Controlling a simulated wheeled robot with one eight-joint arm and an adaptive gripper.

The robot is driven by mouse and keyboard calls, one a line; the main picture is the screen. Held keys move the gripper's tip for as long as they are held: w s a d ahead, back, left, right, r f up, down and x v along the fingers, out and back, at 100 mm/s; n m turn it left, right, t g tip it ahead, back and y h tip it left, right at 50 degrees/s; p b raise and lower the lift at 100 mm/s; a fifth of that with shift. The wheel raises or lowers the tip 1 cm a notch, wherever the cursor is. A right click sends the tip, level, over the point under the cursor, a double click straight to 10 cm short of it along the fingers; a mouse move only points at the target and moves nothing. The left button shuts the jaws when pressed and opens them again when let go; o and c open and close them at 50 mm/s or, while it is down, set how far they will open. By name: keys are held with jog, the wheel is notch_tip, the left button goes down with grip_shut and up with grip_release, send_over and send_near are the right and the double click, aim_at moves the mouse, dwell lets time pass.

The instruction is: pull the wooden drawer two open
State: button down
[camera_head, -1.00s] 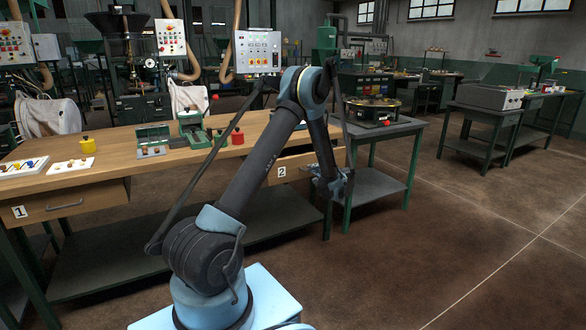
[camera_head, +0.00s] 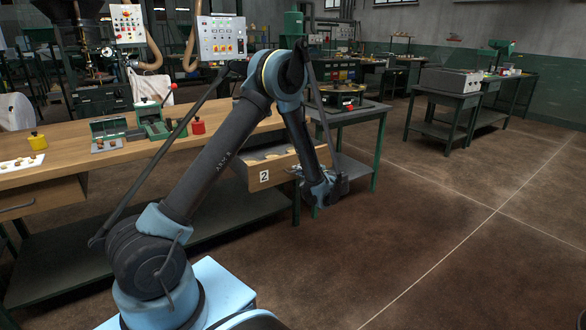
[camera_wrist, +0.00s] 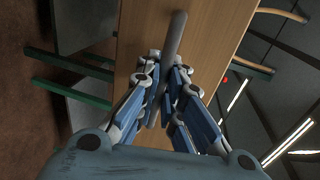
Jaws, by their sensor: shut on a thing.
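Wooden drawer two (camera_head: 256,186), marked with a white "2" label, stands partly open under the right end of the wooden workbench. Light-coloured contents show inside it. My gripper (camera_head: 298,172) is at the right part of its front, largely hidden by my own wrist in the head view. In the wrist view, a grey bar handle (camera_wrist: 175,38) runs between the fingers of my gripper (camera_wrist: 166,68), which is shut on it. The wooden drawer front (camera_wrist: 137,30) lies behind the handle.
Drawer one (camera_head: 40,198) is at the left of the workbench (camera_head: 60,172). A green-legged side table (camera_head: 362,112) carrying a round device stands just right of drawer two. The brown floor at the right is clear.

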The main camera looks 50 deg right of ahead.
jog(key=shift+s+a, duration=0.15)
jog(key=shift+s, duration=0.25)
jog(key=c, duration=2)
grip_release()
jog(key=v, duration=1.2)
